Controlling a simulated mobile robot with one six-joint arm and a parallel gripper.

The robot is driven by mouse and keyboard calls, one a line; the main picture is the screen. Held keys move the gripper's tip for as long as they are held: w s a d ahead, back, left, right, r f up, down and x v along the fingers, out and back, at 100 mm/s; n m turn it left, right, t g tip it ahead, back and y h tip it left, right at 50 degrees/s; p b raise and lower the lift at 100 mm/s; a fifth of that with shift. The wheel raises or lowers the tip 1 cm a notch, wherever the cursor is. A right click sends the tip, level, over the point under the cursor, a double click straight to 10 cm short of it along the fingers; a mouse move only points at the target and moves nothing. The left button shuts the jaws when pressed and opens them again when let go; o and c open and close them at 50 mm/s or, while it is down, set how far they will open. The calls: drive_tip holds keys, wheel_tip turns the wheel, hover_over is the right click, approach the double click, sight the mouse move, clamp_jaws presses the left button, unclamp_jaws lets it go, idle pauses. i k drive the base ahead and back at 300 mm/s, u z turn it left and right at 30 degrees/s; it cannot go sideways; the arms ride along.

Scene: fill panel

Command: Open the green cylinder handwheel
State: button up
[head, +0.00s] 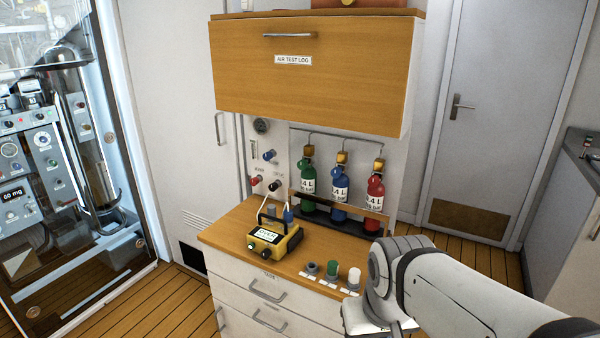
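The green cylinder (308,201) stands upright at the left end of a row of three in a rack on the wooden counter. It has a white label marked "4 L", partly cut off by the curve. A small brass-coloured valve (308,152) sits on its top, joined to a grey pipe. The handwheel is too small to make out clearly, so I cannot tell how it is turned. My arm comes in from the lower right, its wrist in front of the counter's right corner, well apart from the green cylinder. The fingers of my gripper do not show.
A blue cylinder (340,206) and a red cylinder (374,191) stand right of the green one. A wooden bar (330,208) crosses in front. A yellow meter (273,244) and small knobs occupy the counter. A wooden cabinet (310,70) overhangs it.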

sight(302, 164)
drive_tip(key=u, duration=0.15)
drive_tip(key=i, duration=0.9)
drive_tip(key=z, duration=0.05)
